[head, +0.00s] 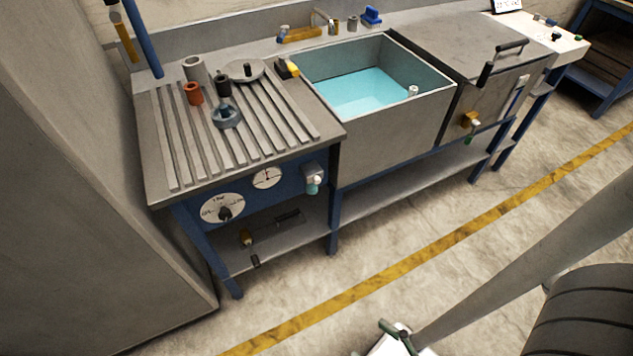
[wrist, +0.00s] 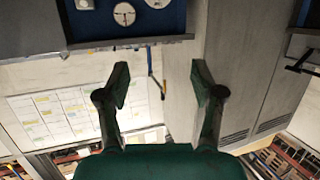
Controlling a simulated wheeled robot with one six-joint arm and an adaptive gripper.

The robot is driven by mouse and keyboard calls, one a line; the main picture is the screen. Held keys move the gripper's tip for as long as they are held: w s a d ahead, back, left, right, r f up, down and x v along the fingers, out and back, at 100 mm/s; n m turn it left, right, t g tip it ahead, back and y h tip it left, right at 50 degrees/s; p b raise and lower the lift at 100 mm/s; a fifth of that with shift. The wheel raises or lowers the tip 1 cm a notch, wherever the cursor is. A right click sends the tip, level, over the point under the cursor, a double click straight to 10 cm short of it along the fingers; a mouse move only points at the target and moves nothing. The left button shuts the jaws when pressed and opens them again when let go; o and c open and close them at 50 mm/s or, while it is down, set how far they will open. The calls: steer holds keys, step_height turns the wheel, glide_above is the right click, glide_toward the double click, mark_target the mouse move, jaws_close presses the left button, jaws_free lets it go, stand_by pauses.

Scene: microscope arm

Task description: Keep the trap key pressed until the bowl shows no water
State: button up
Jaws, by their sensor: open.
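The bowl is the grey square basin (head: 395,138) in the bench, and blue water (head: 365,93) covers its floor in the head view. A small pale upright piece (head: 412,91) stands at the right of the water. I cannot tell for sure which fitting is the trap key. A small grey box with a teal-tipped knob (head: 313,183) sits on the blue front panel, left of the basin. A brass fitting (head: 470,121) is on the front of the lidded unit, right of the basin. My gripper (wrist: 160,78) is open and empty, its fingers well apart, touching nothing.
A ribbed drainboard (head: 240,145) holds small cups and a ring-shaped part. Dials (head: 222,208) are on the panel below it; they also show in the wrist view (wrist: 124,14). A lower shelf (head: 400,190) runs under the bench.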

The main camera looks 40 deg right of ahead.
jaws_close()
stand_by(1.3)
